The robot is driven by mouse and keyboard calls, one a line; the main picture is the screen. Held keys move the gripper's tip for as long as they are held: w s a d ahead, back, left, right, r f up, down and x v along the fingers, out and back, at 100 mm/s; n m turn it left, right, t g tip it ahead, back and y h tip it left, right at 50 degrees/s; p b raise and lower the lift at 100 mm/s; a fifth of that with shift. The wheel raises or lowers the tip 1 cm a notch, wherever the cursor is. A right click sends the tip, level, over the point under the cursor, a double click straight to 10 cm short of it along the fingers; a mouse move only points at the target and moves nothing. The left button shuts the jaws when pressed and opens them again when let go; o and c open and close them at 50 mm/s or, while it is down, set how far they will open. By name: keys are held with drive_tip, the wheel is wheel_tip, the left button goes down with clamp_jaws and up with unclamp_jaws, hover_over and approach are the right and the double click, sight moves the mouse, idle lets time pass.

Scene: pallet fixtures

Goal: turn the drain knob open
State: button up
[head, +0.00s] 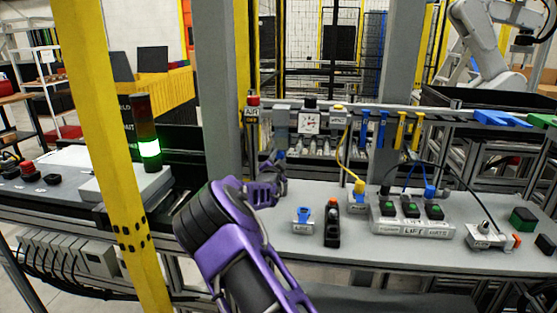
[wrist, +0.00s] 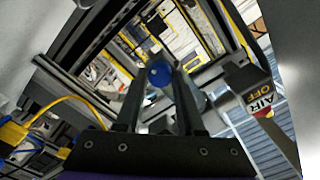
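A small round blue knob, which I take to be the drain knob (wrist: 158,73), shows in the wrist view between the tips of my two fingers. In the head view the blue knob (head: 281,155) sits under a grey unit (head: 281,122) on the rail. My gripper (head: 276,165) is just below it, pointing up, and partly hides it. In the wrist view the fingers of my gripper (wrist: 160,80) stand apart on either side of the knob. I cannot tell whether they touch it. The knob's turn position is not readable.
A red-topped AIR OFF valve (head: 253,110) stands left of the knob, and a white dial (head: 310,122) is to its right. A yellow cable (head: 345,150) hangs farther right. Below are a blue fixture (head: 303,217), a black switch (head: 332,224) and the LIFT panel (head: 412,229). A grey post (head: 217,90) is close left.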

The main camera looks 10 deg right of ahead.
clamp_jaws()
drive_tip(key=shift+f+n+b, duration=0.15)
drive_tip(key=shift+n+b, duration=0.25)
drive_tip(key=shift+b, duration=0.2)
drive_tip(key=n+b, duration=0.4)
drive_tip(key=shift+n, duration=0.3)
drive_tip(key=n+b, duration=0.2)
drive_tip(key=n, duration=0.4)
drive_tip(key=shift+n, duration=0.3)
drive_tip(key=n+b, duration=0.1)
drive_tip(key=n, duration=0.4)
drive_tip(key=shift+n+b, duration=0.4)
